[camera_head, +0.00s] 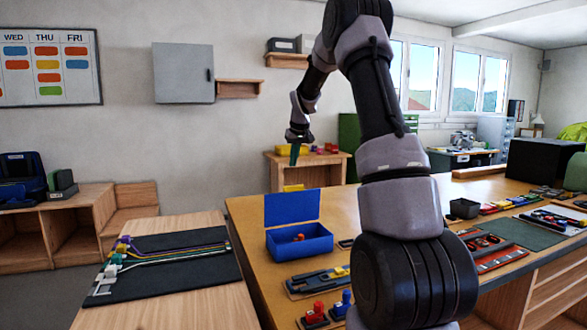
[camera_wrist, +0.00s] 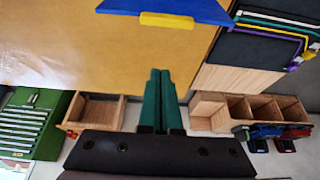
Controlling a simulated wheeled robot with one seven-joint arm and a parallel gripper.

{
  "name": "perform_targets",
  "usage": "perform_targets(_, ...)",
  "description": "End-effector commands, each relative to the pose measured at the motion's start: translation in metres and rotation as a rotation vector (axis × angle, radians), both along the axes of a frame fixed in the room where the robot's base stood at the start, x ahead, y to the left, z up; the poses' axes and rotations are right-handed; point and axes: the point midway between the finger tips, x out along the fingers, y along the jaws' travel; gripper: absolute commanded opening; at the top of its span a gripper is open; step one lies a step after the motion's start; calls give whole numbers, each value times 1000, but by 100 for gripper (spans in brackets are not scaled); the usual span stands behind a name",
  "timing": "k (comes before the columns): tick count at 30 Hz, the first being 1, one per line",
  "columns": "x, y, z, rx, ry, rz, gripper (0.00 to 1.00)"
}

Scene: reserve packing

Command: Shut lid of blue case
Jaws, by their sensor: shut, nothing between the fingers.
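The blue case (camera_head: 318,244) stands on the wooden table with its lid (camera_head: 291,207) raised about upright at the back edge. A yellow tab (camera_head: 293,187) tops the lid. A small orange-red item (camera_head: 299,238) shows inside the case. In the wrist view the lid (camera_wrist: 205,8) and its yellow tab (camera_wrist: 166,20) show at the top edge. My gripper (camera_head: 294,155) is above and behind the lid, apart from it. Its green fingers (camera_wrist: 158,75) are together with nothing between them. My arm hides part of the table right of the case.
A tool tray (camera_head: 318,282) and red and blue pieces (camera_head: 316,313) lie in front of the case. A black mat with cables (camera_head: 170,262) is on the left bench. Trays and a dark green mat (camera_head: 520,232) fill the right side. Bare tabletop (camera_wrist: 130,70) lies behind the lid.

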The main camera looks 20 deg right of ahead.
Motion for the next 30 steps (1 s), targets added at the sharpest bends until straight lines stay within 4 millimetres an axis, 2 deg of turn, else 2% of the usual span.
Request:
perform_targets(12, 36, 1, -80, 2, 3, 0, 0)
perform_targets(16, 13, 0, -78, 0, 0, -1, 0)
perform_targets(21, -2, 0, -80, 1, 1, -2, 0)
perform_targets(30, -5, 0, -80, 0, 0, -2, 0)
